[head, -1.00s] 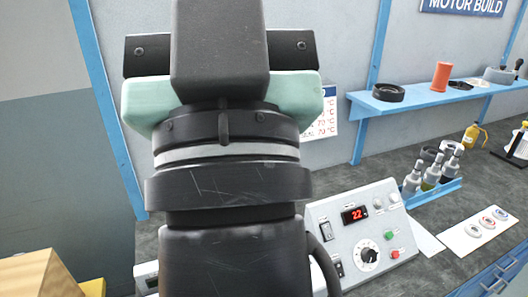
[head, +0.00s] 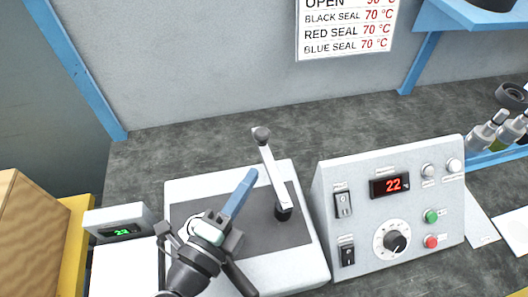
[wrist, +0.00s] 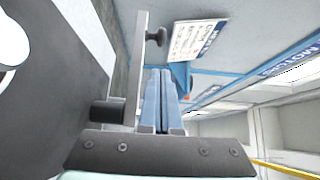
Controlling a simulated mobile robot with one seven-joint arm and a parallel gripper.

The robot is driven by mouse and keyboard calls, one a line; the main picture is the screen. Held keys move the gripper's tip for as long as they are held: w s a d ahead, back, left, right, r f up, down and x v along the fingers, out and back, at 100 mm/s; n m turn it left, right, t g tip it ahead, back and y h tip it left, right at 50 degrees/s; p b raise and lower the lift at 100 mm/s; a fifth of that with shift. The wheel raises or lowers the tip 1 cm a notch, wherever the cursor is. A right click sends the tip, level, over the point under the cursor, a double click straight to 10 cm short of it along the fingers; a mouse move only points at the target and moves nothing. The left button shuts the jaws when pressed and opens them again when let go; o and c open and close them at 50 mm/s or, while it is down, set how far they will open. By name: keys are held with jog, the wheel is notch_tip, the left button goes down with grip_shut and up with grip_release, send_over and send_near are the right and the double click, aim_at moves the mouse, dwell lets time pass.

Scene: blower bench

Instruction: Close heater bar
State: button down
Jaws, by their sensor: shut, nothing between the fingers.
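The heater bar (head: 272,178) is a flat silver bar with a dark knob (head: 262,135) at its free end. It rises from a black pivot (head: 283,211) on the heater unit (head: 307,250), tilted up and back-left. My gripper (head: 250,176) has its blue fingers shut and empty, a little left of the bar. In the wrist view the fingers (wrist: 161,74) lie together just right of the bar (wrist: 136,75), with its knob (wrist: 157,36) past the tips. I cannot tell whether they touch it. My arm hides part of the unit's dark top.
A control box (head: 385,220) with a red 22 display stands close right of the unit. A small box with a green display (head: 119,225) is at left, near a cardboard box (head: 28,225). The bench behind is clear.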

aim_at(270, 161)
jog(key=x, duration=1)
jog(key=shift+r, duration=0.1)
